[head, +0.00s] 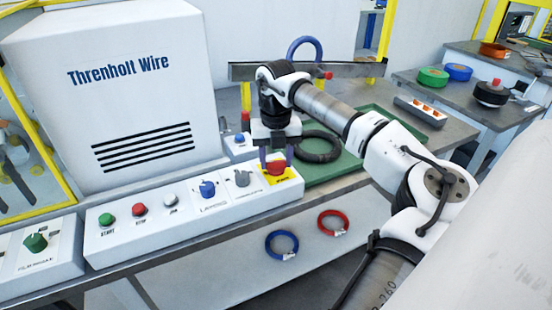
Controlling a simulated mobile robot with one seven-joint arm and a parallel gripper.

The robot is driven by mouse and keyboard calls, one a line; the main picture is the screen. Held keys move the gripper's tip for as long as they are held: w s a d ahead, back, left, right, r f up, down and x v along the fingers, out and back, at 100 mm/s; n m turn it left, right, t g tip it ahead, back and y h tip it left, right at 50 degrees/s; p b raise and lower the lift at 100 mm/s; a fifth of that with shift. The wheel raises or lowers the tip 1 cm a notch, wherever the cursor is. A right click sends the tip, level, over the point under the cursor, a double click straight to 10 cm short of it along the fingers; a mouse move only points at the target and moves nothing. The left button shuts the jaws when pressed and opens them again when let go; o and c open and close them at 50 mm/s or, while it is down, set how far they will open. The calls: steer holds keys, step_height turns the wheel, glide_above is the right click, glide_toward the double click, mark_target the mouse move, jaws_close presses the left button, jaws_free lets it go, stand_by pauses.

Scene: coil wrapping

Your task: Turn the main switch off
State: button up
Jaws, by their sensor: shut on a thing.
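The main switch is a red knob (276,168) on a yellow plate at the right end of the white control panel (140,240). My gripper (276,160) comes down over it from above, with its fingers on either side of the knob. The fingers are shut on the red knob. The fingers and the small picture size hide which way the knob is turned.
Left of the switch, the panel carries a grey knob (242,178), a blue knob (207,189), a white button (170,200), a red button (139,210) and a green button (106,219). A black coil (318,147) lies on a green tray (335,172) behind.

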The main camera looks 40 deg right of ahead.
mark_target(276, 161)
steer(key=shift+n, duration=1.7)
steer(key=o, duration=1)
step_height(276, 161, up, 14)
steer(key=shift+b, duration=0.3)
steer(key=shift+f, duration=0.15)
